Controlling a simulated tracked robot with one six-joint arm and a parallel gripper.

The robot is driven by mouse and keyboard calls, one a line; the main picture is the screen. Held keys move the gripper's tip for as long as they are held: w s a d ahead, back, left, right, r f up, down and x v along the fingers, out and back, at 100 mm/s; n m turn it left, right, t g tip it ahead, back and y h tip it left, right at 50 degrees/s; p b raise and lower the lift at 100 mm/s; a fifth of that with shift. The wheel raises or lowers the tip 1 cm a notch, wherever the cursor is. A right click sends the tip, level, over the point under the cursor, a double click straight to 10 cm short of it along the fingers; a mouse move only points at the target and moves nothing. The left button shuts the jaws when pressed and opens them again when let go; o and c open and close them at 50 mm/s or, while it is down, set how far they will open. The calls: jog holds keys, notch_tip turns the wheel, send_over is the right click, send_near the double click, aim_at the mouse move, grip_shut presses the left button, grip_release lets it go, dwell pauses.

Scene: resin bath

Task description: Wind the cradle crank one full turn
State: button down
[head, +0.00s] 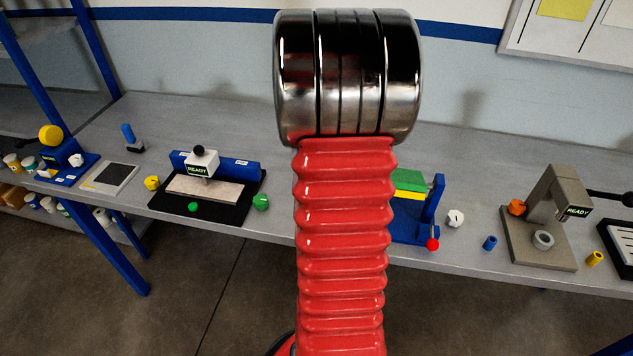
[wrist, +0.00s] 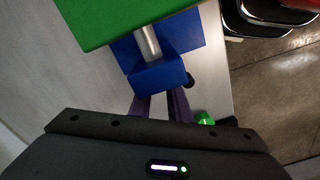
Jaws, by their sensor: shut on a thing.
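The cradle stands on the bench behind my arm in the head view, with a blue frame (head: 411,232) and a green block (head: 408,181) with a yellow band. A red knob (head: 432,244) shows at its front right. In the wrist view the green block (wrist: 125,18) is at the top. A metal shaft (wrist: 149,43) runs from under it to a blue block (wrist: 157,82). The dark fingers of my gripper (wrist: 166,108) reach up to this blue block. My gripper is shut on the crank; the blue block hides the exact contact. The head view hides my gripper behind my arm.
A white knob (head: 455,218) and a blue cylinder (head: 490,243) sit right of the cradle. A grey press (head: 541,220) stands farther right. A black-based station (head: 209,190) is at left. The bench's front edge is close to the cradle; the floor (wrist: 275,100) lies beyond it.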

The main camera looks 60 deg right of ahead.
jog(key=shift+s+a+m, duration=0.1)
jog(key=shift+s+m, duration=0.25)
jog(key=shift+m, duration=0.35)
jog(key=c, duration=1.6)
grip_release()
jog(key=shift+c, duration=0.2)
jog(key=shift+r, duration=0.1)
notch_tip(320, 180, up, 14)
jog(key=shift+f, duration=0.2)
